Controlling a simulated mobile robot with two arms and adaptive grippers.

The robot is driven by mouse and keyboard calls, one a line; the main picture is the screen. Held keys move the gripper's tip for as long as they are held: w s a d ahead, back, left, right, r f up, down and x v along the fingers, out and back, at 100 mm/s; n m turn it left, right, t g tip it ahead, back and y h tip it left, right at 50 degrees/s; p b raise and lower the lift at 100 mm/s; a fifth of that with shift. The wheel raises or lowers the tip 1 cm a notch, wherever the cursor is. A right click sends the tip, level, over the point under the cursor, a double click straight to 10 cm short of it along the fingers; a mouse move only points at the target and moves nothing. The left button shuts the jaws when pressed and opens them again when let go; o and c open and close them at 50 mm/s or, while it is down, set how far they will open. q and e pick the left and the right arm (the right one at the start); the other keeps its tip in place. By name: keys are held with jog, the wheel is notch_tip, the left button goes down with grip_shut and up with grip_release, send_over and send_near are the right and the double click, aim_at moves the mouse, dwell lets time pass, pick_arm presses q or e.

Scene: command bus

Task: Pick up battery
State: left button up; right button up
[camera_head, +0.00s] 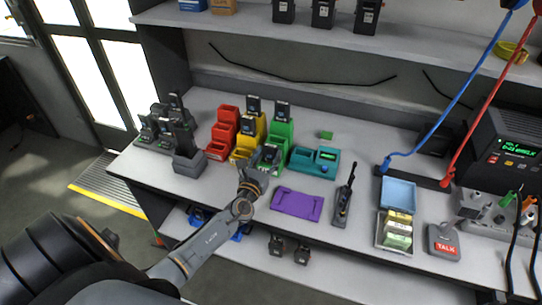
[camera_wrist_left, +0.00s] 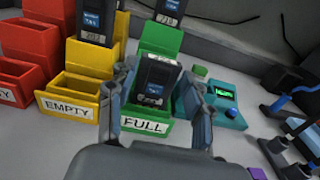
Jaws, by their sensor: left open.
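A dark battery (camera_wrist_left: 156,82) stands in the front compartment of the green bin (camera_wrist_left: 160,40), labelled FULL, in the left wrist view. My left gripper (camera_wrist_left: 164,88) is open, with one finger on each side of this battery. Whether the fingers touch it I cannot tell. In the head view the left gripper (camera_head: 256,178) reaches over the front of the green bin (camera_head: 283,133), and the battery (camera_head: 269,155) shows just beyond it. Other batteries stand at the back of the green bin and the yellow bin (camera_head: 250,128). My right gripper is not in view.
A red bin (camera_head: 220,132) stands left of the yellow bin. A teal tester (camera_head: 315,161) with a lit screen is right of the green bin. A purple tray (camera_head: 297,204), a radio (camera_head: 345,195) and a charger rack (camera_head: 187,150) stand on the bench. A shelf (camera_head: 330,37) runs above.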

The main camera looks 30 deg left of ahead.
pick_arm(q)
jog(key=shift+c, duration=0.4)
grip_shut()
jog(key=shift+r, duration=0.1)
